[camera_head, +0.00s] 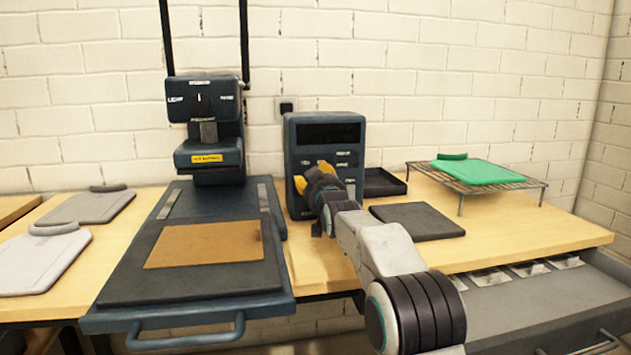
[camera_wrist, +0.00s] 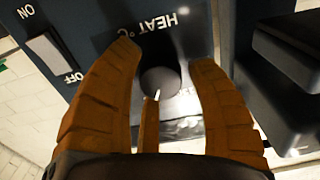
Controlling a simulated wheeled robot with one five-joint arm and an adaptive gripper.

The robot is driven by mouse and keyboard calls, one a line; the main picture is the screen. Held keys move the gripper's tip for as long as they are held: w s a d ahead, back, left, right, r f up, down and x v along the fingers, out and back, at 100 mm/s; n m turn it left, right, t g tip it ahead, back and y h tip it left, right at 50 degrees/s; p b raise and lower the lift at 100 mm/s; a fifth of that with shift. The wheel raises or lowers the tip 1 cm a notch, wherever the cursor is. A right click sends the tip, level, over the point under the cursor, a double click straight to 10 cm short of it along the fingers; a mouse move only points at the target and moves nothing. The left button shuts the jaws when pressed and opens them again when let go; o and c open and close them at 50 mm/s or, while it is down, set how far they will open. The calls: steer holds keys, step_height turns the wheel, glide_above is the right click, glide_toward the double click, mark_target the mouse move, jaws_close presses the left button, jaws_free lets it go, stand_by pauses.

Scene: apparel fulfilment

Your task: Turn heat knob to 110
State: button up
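The dark blue control box (camera_head: 325,133) stands against the wall behind the table, with a dark display on top. In the wrist view, its dark round heat knob (camera_wrist: 160,84) sits beside the upside-down "HEAT °C" label (camera_wrist: 158,20). A short white mark shows at the knob's lower edge; the scale numbers are not readable. My gripper (camera_wrist: 165,60) has its orange fingers on both sides of the knob, with gaps visible, so it looks open. A narrow third orange part points up at the knob from below. In the head view, my gripper (camera_head: 316,181) hides the knob.
A white ON/OFF switch (camera_wrist: 49,53) is near the left finger. A heat press (camera_head: 207,158) with a brown sheet (camera_head: 205,244) stands left. A dark pad (camera_head: 418,221) and a wire rack (camera_head: 487,190) with a green piece (camera_head: 480,172) are right.

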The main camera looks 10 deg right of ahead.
steer(key=c, duration=0.9)
steer(key=shift+n, duration=0.3)
steer(key=shift+d+r+n+p, duration=0.1)
steer(key=shift+n+p, duration=0.1)
steer(key=shift+n, duration=5.65)
steer(key=shift+d+r+n+p, duration=0.1)
steer(key=shift+n+p, duration=0.1)
steer(key=shift+n, duration=5.65)
steer(key=o, duration=0.9)
steer(key=shift+c, duration=0.2)
steer(key=o, duration=0.4)
steer(key=shift+c, duration=0.2)
